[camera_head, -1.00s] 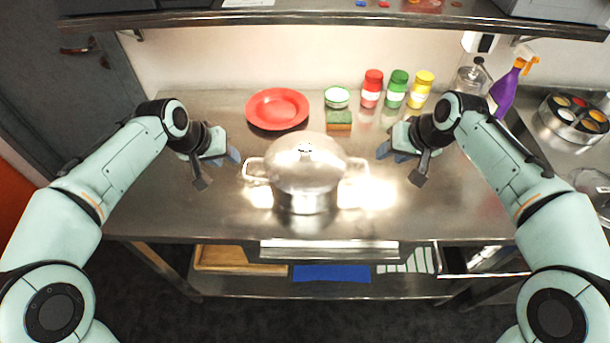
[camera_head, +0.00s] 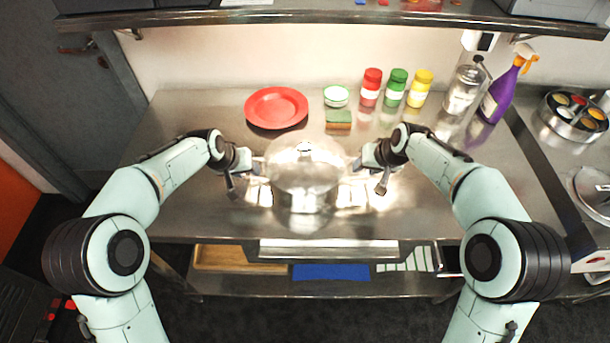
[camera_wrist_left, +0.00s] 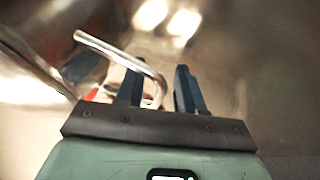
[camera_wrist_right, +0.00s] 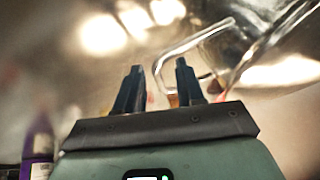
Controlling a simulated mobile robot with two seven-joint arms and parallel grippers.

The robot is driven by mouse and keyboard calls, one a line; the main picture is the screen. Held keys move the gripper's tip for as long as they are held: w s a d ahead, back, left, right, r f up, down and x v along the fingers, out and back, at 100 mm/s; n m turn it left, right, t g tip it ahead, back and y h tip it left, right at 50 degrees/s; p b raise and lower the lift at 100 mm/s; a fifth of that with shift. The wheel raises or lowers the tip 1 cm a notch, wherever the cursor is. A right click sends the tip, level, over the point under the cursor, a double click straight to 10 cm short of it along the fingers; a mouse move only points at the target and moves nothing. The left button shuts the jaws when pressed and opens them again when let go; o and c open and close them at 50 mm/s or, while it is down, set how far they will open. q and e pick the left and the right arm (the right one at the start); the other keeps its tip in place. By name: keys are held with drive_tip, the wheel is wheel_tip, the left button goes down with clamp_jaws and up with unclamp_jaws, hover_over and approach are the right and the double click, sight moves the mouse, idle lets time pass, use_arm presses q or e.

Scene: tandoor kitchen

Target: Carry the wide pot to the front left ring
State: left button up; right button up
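The wide pot (camera_head: 304,168) is shiny steel with a lid and two side handles, upright on the steel counter. My left gripper (camera_head: 258,167) is at its left handle. In the left wrist view, the wire handle (camera_wrist_left: 120,55) crosses one finger and its outer bar reaches into the gap between the parted fingers (camera_wrist_left: 158,85). My right gripper (camera_head: 356,166) is at the other handle. In the right wrist view, that handle (camera_wrist_right: 185,48) reaches between the open fingers (camera_wrist_right: 158,80). Neither gripper is closed on a handle. No stove ring is visible.
Behind the pot are a red plate (camera_head: 276,107), a small bowl (camera_head: 336,96), a sponge (camera_head: 338,119) and red, green and yellow jars (camera_head: 396,88). The counter's left side is clear.

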use_arm(q)
clamp_jaws()
use_arm(e)
clamp_jaws()
idle(1.2)
